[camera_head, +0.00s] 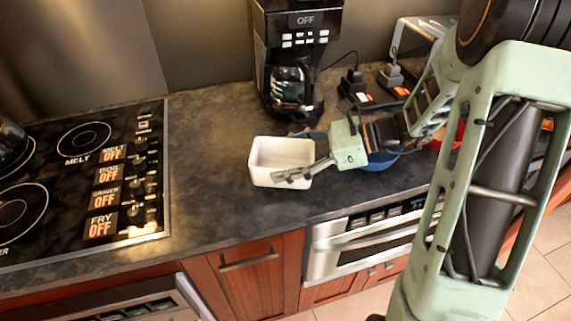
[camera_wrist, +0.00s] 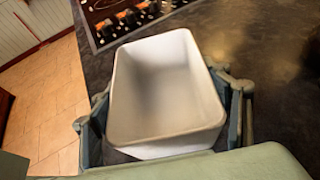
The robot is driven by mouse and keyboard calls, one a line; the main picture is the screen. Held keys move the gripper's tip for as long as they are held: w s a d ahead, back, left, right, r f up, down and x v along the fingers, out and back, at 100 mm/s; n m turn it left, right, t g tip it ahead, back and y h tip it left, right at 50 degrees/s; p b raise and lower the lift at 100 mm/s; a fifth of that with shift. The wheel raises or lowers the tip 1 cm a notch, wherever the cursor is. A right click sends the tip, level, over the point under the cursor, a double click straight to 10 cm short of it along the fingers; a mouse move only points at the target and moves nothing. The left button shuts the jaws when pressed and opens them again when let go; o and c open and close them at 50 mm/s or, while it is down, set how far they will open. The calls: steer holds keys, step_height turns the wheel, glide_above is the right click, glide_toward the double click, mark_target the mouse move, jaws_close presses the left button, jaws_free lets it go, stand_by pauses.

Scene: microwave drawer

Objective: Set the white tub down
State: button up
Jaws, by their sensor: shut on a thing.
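The white tub (camera_head: 281,154) is a rectangular, open-topped container at the middle of the dark counter in the head view. It is upright or nearly so, and its inside looks empty in the wrist view (camera_wrist: 165,90). My gripper (camera_head: 297,160) reaches in from the right and is shut on the tub. In the wrist view its fingers (camera_wrist: 165,118) lie along the tub's two long sides. The tub's underside is hidden, so I cannot tell whether it touches the counter or hangs just above it.
A stove (camera_head: 85,180) with knobs lies to the left. A black coffee maker (camera_head: 291,60) stands behind the tub. A blue bowl (camera_head: 380,161) sits partly hidden behind my gripper. A built-in drawer appliance (camera_head: 365,240) is below the counter edge. Counter left of the tub is clear.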

steer(key=shift+d+f, duration=0.1)
steer(key=shift+f, duration=1)
steer(key=shift+f, duration=0.25)
steer(key=o, duration=1.2)
steer(key=shift+r, duration=0.1)
steer(key=shift+r, duration=0.15)
steer(key=shift+d+r, duration=0.1)
steer(key=shift+d, duration=0.2)
steer(key=v, duration=1.1)
steer(key=shift+d, duration=0.2)
steer(key=shift+s+a+r, duration=0.1)
